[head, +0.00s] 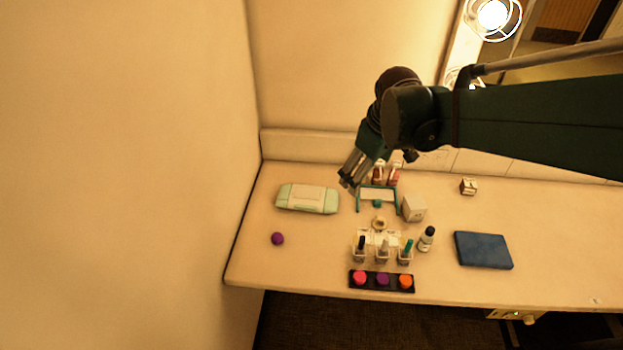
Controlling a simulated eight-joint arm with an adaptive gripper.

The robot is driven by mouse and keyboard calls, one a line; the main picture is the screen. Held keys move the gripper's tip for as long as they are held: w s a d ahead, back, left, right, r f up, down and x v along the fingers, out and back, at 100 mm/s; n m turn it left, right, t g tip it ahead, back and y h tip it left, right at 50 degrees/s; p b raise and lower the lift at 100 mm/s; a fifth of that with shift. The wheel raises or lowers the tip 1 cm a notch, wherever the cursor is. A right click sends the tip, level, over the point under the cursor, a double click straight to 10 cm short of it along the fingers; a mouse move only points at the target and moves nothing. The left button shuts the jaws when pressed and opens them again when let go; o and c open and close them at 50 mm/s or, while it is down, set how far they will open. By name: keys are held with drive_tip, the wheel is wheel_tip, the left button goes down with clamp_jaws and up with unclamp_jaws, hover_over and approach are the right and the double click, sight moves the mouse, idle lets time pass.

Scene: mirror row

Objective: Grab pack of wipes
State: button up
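The pack of wipes (307,198) is a pale green and cream flat pack. It lies on the counter at the left, near the back wall. My gripper (347,182) hangs down from the dark green arm, above the counter and to the right of the pack in the picture. It appears apart from the pack. The fingers are small and seen at an angle, so I cannot tell how far they are open. I see nothing held between them.
A purple ball (277,238) lies in front of the pack. A blue book (483,250) lies farther right. The left wall borders the counter.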

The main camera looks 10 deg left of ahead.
drive_tip(key=w+a+f+n+g+p, duration=0.2)
drive_tip(key=w+a+f+n, duration=0.2)
drive_tip(key=w+a+f, duration=0.4)
drive_tip(key=n+g, duration=0.1)
drive_tip(key=n, duration=0.3)
hover_over(308, 194)
drive_tip(key=shift+h, duration=0.3)
wheel_tip(308, 194, down, 9)
drive_tip(key=shift+d+r+p, duration=0.1)
drive_tip(key=shift+p, duration=0.3)
drive_tip(key=shift+w+a+f, duration=0.1)
drive_tip(key=shift+a+f, duration=0.15)
drive_tip(key=shift+f, duration=0.15)
drive_tip(key=shift+f, duration=0.15)
drive_tip(key=shift+f, duration=1.15)
drive_tip(key=shift+f, duration=0.15)
drive_tip(key=shift+f+b, duration=0.75)
drive_tip(key=shift+f, duration=1.75)
